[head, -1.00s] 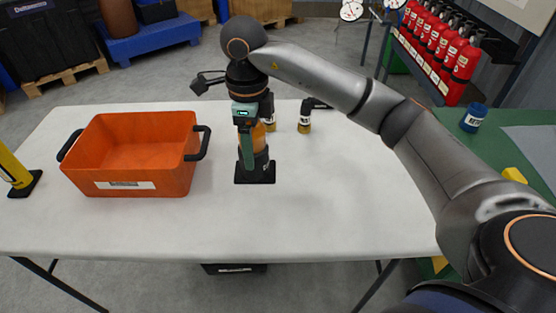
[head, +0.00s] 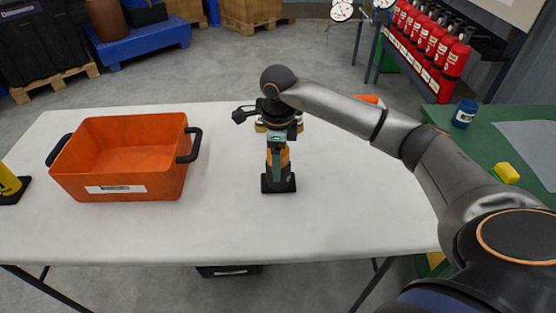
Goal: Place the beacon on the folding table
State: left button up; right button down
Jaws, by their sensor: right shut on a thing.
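The beacon (head: 285,158) has an amber body and a square black base. My right gripper (head: 277,163) points down and is shut on it, hiding much of its body. The beacon is upright over the middle of the white folding table (head: 350,215), right of the orange crate. Its base is on the tabletop or just above it; I cannot tell which. My left gripper is not in view.
An open orange crate (head: 125,185) with black handles stands on the table's left part. A yellow post with a black base (head: 10,185) is at the left edge. Small objects behind my gripper are mostly hidden. The table's front right is clear. A green bench (head: 465,150) stands at right.

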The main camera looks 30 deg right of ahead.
jog(key=shift+r, duration=0.1)
grip_release()
notch_tip(320, 180, up, 12)
jog(key=shift+a+p, duration=0.1)
jog(key=shift+p, duration=0.35)
dwell(0.4)
